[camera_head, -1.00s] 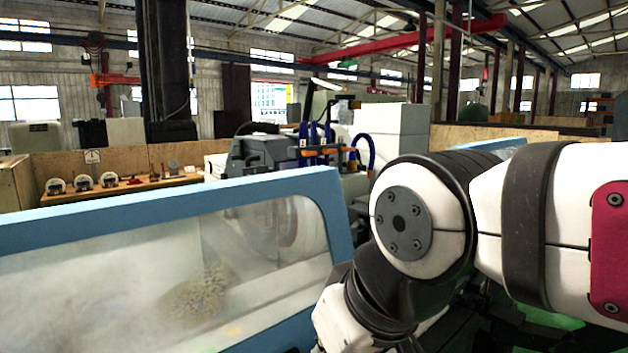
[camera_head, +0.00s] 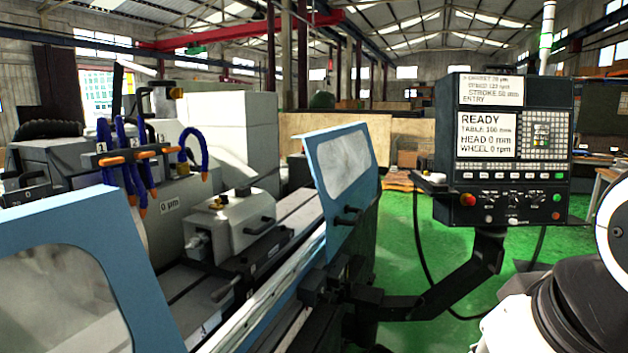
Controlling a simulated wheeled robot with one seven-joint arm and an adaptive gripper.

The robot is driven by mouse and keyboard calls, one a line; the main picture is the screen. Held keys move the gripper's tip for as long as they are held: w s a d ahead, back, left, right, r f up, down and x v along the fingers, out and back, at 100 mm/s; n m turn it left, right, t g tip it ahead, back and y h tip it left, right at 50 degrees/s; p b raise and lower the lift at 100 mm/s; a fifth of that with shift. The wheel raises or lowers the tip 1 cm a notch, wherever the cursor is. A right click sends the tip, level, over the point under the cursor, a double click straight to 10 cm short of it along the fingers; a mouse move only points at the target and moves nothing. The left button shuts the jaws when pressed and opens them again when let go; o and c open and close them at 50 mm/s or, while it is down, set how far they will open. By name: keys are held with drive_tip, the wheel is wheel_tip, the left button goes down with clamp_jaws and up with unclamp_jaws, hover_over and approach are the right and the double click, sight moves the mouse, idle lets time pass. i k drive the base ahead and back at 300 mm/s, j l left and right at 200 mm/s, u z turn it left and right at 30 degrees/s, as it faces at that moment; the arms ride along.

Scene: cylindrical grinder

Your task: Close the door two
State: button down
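Two blue-framed sliding doors with clear windows stand on the front of the grinder. The near door (camera_head: 128,262) is at the lower left, cut off by the picture edge. The far door (camera_head: 352,222) is near the middle, with dark handles (camera_head: 346,216) on its face. A wide gap lies between them and shows the machine inside. I see no label telling which is door two. My gripper is out of view; only part of my arm shows at the lower right, apart from both doors.
A control panel (camera_head: 505,150) reading READY stands right of the far door on a dark support arm (camera_head: 430,295) low in front. Inside the gap are a grey tailstock (camera_head: 238,225) and blue coolant hoses (camera_head: 128,160). Green floor (camera_head: 400,240) is open behind the panel.

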sight(348, 164)
drive_tip(key=i+l+u, duration=0.1)
drive_tip(key=i+l, duration=0.2)
drive_tip(key=i+l+u, duration=0.1)
drive_tip(key=i+l, duration=0.25)
drive_tip(key=i+l+u, duration=0.15)
drive_tip(key=i+l, duration=0.2)
drive_tip(key=i+l+u, duration=0.1)
drive_tip(key=i+l, duration=0.3)
drive_tip(key=i+l+u, duration=0.1)
drive_tip(key=i+l, duration=0.2)
drive_tip(key=l, duration=0.15)
drive_tip(key=i+l+u, duration=0.1)
drive_tip(key=i+l, duration=0.2)
drive_tip(key=l, duration=0.15)
drive_tip(key=i+l+u, duration=0.1)
drive_tip(key=i+l, duration=0.2)
drive_tip(key=l, duration=0.15)
drive_tip(key=i+l+u, duration=0.1)
drive_tip(key=i+l, duration=0.15)
drive_tip(key=l, duration=0.25)
